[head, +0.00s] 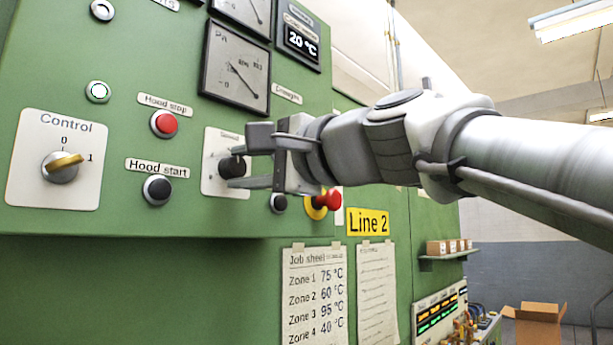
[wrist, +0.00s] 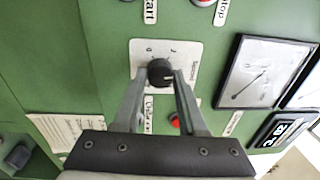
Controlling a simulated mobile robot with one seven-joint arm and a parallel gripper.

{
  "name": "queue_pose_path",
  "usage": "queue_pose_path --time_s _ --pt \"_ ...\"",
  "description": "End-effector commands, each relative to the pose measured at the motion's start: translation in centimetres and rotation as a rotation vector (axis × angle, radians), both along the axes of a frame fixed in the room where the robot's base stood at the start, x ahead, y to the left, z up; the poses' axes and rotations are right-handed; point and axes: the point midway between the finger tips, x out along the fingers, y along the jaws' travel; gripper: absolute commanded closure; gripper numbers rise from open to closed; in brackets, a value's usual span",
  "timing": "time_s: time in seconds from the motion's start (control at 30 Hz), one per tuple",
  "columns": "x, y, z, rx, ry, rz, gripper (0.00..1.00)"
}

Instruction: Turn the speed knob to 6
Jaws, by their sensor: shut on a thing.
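The speed knob (head: 231,167) is a round black knob on a white plate (head: 211,178) on the green panel. The wrist view shows the same knob (wrist: 160,70) with a pale pointer mark on its face. My gripper (head: 243,164) reaches in from the right and is shut on the knob, one finger on each side. In the wrist view the fingertips (wrist: 160,82) flank the knob. Some figures show on the plate (wrist: 140,50), but the scale is too small and partly hidden for me to tell the setting.
Left of the plate are the red hood stop button (head: 164,124), the black hood start button (head: 158,190) and the yellow control switch (head: 63,165). Below my gripper are a small black button (head: 279,203) and a red emergency button (head: 329,199). Gauges (head: 236,68) sit above.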

Motion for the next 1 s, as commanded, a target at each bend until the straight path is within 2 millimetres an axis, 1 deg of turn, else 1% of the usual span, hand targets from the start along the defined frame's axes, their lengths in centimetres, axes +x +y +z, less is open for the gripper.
queue_pose_path --time_s 0.1,1.0 --pt "-0.06 -0.01 0.28 0.072 0.083 -0.001 1.0" --pt "-0.11 0.04 0.01 0.613 0.715 -0.001 1.0"
